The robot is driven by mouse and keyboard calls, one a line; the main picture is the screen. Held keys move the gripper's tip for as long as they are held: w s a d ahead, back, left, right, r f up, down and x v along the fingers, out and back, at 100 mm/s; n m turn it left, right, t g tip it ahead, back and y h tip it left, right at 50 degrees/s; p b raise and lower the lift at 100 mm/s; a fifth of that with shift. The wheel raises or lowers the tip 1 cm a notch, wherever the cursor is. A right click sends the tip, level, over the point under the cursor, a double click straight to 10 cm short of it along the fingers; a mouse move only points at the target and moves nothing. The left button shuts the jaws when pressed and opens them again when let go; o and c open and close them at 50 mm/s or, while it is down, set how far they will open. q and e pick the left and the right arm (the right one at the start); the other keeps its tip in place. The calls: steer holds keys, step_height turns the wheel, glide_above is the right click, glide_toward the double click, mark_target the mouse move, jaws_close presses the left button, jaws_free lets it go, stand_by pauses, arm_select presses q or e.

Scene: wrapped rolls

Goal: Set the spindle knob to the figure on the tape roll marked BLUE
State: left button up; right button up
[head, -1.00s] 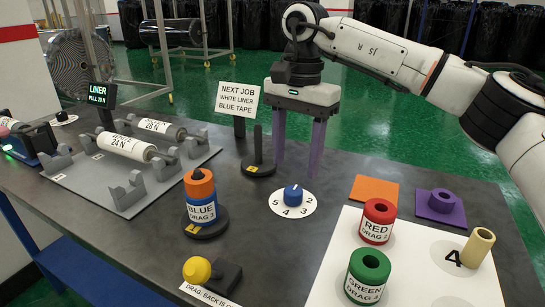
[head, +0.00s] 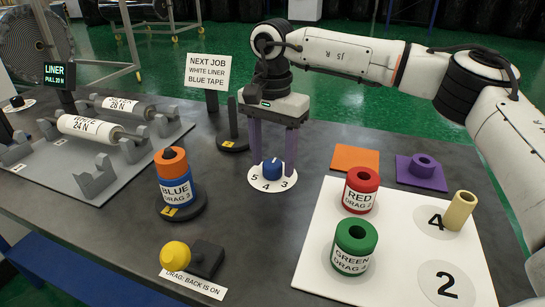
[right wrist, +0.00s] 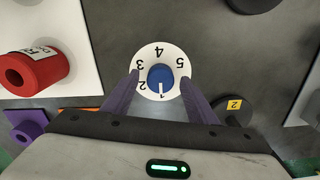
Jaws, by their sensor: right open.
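The blue spindle knob (head: 272,166) sits on a white dial (head: 262,186) with dark figures. The tape roll marked BLUE, DRAG 3 (head: 177,193) stands at left under an orange ring, on a black base. My left gripper is out of view.
A job sign (head: 213,70) reads white liner, blue tape. A black post stand (head: 233,133) is left of the dial. Red (head: 361,190) and green (head: 354,245) rolls stand on a white board to the right. A yellow-knobbed lever (head: 176,256) is at front.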

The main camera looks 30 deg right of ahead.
steer(key=c, duration=1.1)
